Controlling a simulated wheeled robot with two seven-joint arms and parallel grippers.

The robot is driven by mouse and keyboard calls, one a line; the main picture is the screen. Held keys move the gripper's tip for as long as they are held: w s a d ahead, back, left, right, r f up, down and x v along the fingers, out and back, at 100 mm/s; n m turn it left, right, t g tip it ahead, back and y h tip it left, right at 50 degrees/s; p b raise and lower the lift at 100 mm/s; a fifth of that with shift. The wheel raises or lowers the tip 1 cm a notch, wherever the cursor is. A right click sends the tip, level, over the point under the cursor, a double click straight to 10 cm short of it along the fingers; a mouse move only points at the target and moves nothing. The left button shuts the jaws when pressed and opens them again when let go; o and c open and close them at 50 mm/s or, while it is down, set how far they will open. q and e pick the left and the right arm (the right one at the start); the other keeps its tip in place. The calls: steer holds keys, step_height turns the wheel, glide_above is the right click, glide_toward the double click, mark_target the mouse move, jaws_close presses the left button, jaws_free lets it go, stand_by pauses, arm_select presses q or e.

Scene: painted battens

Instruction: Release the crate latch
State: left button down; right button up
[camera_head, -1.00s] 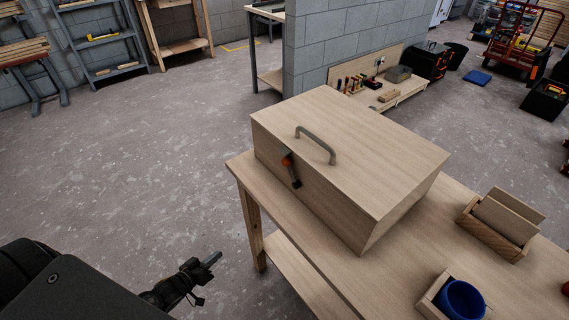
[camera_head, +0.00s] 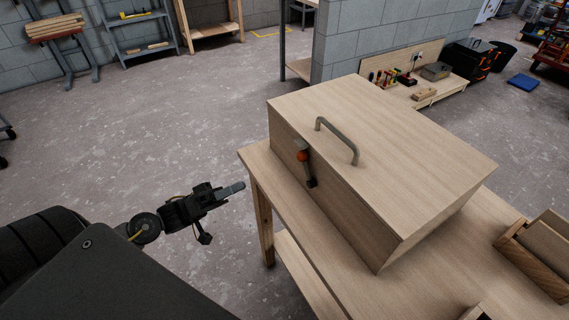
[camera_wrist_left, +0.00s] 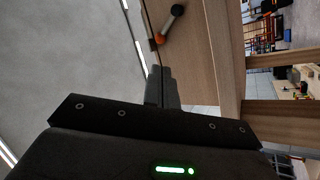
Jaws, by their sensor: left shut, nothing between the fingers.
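A closed wooden crate (camera_head: 370,150) stands on a wooden table (camera_head: 345,285), with a grey bar handle (camera_head: 338,141) on its lid. The crate latch (camera_head: 306,165), dark metal with an orange part, sits on the crate's left-facing side. The latch also shows in the left wrist view (camera_wrist_left: 166,28), ahead of and slightly above the fingertips. My left gripper (camera_head: 238,188) is shut and empty, left of the crate and apart from the latch. It also shows in the left wrist view (camera_wrist_left: 161,72). My right gripper is not in view.
A wooden holder with a tilted board (camera_head: 540,250) stands on the table right of the crate. A low bench (camera_head: 415,95) with tools stands behind, by the block wall.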

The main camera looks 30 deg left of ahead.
mark_target(306, 167)
arm_select(q)
steer(key=shift+r, duration=0.1)
